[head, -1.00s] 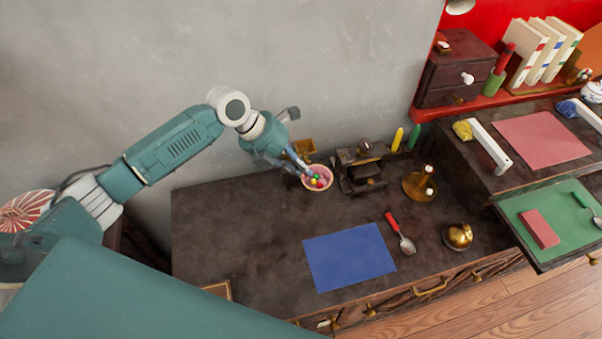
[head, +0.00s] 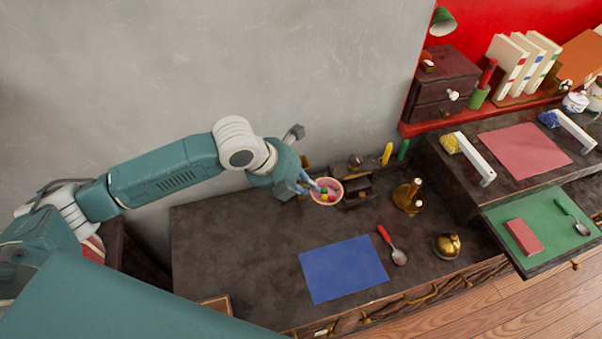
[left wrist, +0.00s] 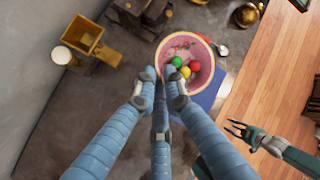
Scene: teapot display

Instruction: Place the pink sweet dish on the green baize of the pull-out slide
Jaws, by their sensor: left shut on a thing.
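The pink sweet dish (head: 328,203) holds several coloured sweets. My left gripper (head: 309,186) is shut on its near left rim and holds it above the back of the dark desk. In the left wrist view the dish (left wrist: 184,44) is beyond the fingertips (left wrist: 160,88), its inside facing the camera. The green baize (head: 548,212) covers the pull-out slide at the right. A red block (head: 524,237) and a green-handled spoon (head: 573,215) lie on it, with bare baize around them. My right gripper (left wrist: 241,131) appears open and empty in the left wrist view.
A dark wooden stand (head: 358,185), a brass item with white tips (head: 409,197), a red-handled spoon (head: 392,245) and a brass bell (head: 447,246) stand or lie between dish and slide. A blue mat (head: 343,269) is bare. The raised desk part (head: 455,178) adjoins the slide.

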